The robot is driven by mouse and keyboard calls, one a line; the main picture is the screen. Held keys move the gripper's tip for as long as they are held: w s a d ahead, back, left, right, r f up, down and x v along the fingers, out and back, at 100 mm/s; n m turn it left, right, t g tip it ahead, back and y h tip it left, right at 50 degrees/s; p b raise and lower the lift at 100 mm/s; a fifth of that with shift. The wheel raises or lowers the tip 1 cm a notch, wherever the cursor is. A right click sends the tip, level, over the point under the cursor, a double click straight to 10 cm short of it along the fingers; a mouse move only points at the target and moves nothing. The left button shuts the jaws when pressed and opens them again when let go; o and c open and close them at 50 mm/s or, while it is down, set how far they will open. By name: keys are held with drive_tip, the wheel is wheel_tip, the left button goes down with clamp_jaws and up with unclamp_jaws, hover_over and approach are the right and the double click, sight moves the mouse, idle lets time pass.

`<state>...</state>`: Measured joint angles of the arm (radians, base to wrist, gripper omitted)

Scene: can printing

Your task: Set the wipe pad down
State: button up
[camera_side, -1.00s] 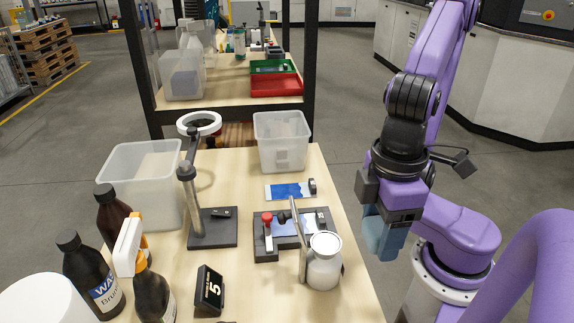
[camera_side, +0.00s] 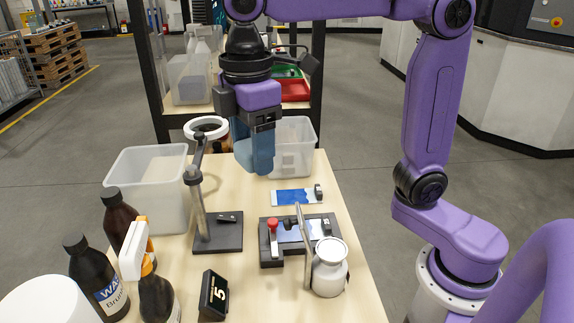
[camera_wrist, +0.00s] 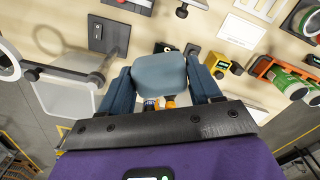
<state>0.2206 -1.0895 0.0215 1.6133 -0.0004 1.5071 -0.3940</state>
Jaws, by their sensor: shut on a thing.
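The wipe pad (camera_wrist: 160,74) is a rounded grey-blue block between the two dark blue fingers of my gripper (camera_wrist: 163,88) in the wrist view. My gripper is shut on it. In the side view my gripper (camera_side: 254,160) points down above the back of the wooden table (camera_side: 180,262), in front of the back clear bin (camera_side: 297,150), partly covering it. The pad and the fingers are similar blues there and hard to tell apart. The pad looks held clear of the table top.
A ring-light stand (camera_side: 217,236) stands left of a dark fixture (camera_side: 268,252) with a red-knobbed lever. A blue-and-white card (camera_side: 292,197) lies behind the fixture. A left clear bin (camera_side: 150,198), bottles (camera_side: 100,280) and a white canister (camera_side: 329,271) also stand on the table.

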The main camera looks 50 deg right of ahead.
drive_tip(key=w+d+f+n, duration=0.1)
drive_tip(key=w+d+n, duration=0.1)
drive_tip(key=w+d, duration=0.65)
drive_tip(key=w+d+n, duration=0.2)
drive_tip(key=w+d, duration=0.4)
drive_tip(key=w, duration=0.6)
drive_tip(key=w+d+f+n, duration=0.2)
drive_tip(key=w+d+f, duration=0.1)
drive_tip(key=d, duration=0.9)
drive_tip(key=w+d+f+n, duration=0.2)
drive_tip(key=w+d, duration=0.1)
drive_tip(key=d, duration=1)
drive_tip(key=f, duration=2.2)
drive_tip(key=shift+s+a+f, duration=0.15)
drive_tip(key=shift+s, duration=0.05)
drive_tip(key=shift+f, duration=0.1)
drive_tip(key=o, duration=1)
drive_tip(key=shift+o, duration=0.2)
